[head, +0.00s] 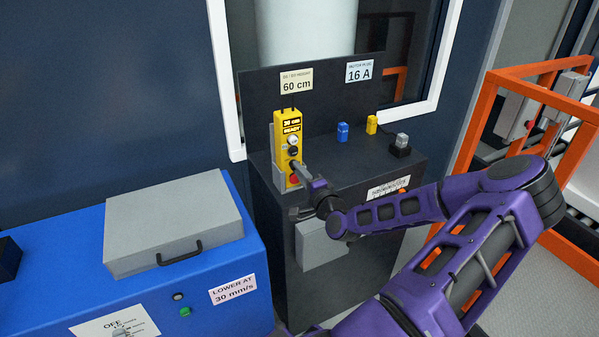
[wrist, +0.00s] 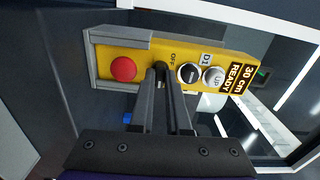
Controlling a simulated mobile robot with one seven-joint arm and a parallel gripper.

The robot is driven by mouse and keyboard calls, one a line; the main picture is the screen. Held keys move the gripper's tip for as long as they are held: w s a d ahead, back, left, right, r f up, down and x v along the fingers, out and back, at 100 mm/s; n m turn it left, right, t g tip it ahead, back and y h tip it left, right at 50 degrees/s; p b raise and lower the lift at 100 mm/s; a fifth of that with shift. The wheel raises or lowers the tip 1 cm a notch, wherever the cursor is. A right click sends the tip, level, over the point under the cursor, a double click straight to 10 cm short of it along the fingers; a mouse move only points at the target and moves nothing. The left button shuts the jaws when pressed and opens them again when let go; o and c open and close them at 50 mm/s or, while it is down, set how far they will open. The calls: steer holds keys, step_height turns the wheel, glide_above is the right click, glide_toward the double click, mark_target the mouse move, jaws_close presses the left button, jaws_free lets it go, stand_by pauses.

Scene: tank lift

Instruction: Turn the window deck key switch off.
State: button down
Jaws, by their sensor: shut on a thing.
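The yellow control pendant (head: 283,123) stands upright in a grey holder on the dark window deck. In the wrist view the pendant (wrist: 150,45) lies sideways, with a red button (wrist: 123,69), a black button (wrist: 189,73) and a white UP button (wrist: 213,77). Its display (wrist: 243,78) reads "30 cm READY". The dark key switch (wrist: 160,68) sits between the red and black buttons, beside an "OFF" label. My gripper (head: 298,169) reaches it from the right. In the wrist view my gripper (wrist: 161,80) is shut on the key switch; the fingers hide most of it, so its angle is unclear.
A blue cabinet (head: 60,240) with a grey lid (head: 175,220) stands at left. Blue (head: 342,132) and yellow (head: 371,124) small blocks and a grey-topped plug (head: 401,143) sit on the deck. An orange frame (head: 480,120) stands at right. A white-framed window is behind.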

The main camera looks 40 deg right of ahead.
steer(key=n+b, duration=0.2)
steer(key=n, duration=0.3)
steer(key=shift+f+n, duration=0.1)
steer(key=shift+n, duration=0.2)
steer(key=n+b, duration=0.3)
steer(key=n, duration=0.2)
steer(key=shift+b, duration=0.4)
steer(key=n+b, duration=0.3)
steer(key=shift+n, duration=0.4)
steer(key=shift+n+b, duration=0.75)
steer(key=shift+n, duration=0.75)
steer(key=c, duration=1.2)
jaws_free()
steer(key=shift+o, duration=0.2)
steer(key=shift+s, duration=0.15)
